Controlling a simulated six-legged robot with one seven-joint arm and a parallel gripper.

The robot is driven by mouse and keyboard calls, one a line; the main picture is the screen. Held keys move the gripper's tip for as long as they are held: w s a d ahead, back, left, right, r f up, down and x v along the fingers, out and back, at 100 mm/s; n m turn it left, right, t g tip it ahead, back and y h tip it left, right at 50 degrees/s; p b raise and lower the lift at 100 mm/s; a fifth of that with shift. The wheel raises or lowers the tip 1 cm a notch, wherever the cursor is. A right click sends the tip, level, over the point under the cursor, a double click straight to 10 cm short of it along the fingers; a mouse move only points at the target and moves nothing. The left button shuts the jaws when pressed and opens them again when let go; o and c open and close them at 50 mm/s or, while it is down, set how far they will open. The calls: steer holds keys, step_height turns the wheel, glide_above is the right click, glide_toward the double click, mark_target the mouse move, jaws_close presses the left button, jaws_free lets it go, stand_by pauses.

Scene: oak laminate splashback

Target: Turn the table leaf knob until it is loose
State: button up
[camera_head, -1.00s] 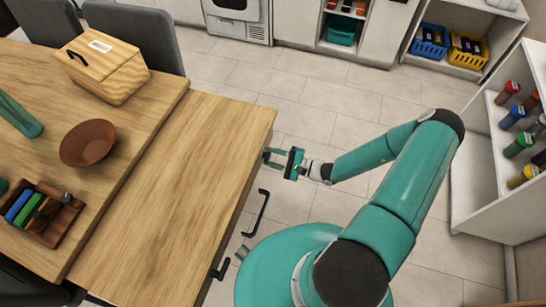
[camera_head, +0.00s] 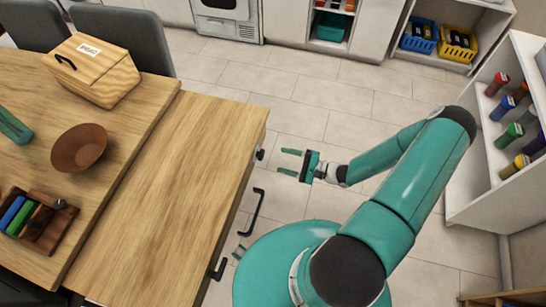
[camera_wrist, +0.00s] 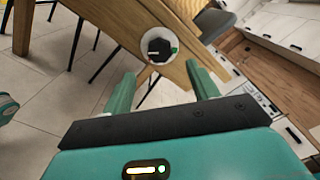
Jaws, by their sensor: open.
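The table leaf knob (camera_head: 260,154) is a small dark knob on the right edge of the wooden table leaf (camera_head: 170,190), near its far corner. In the wrist view the knob (camera_wrist: 158,50) shows as a black dial on a pale round plate, with a green mark to its right. My gripper (camera_head: 290,162) is open and empty, to the right of the knob and apart from it. In the wrist view, its two green fingers (camera_wrist: 162,92) point toward the knob, one on each side below it.
Black handles (camera_head: 257,210) and (camera_head: 218,270) sit along the leaf's side. A bread box (camera_head: 100,75), a brown bowl (camera_head: 79,148) and a wooden holder (camera_head: 40,235) stand on the table. Shelves with bottles (camera_head: 515,130) are at right. Floor around my gripper is clear.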

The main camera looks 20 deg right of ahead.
steer(key=v, duration=0.6)
steer(key=shift+d+r, duration=0.1)
stand_by(0.3)
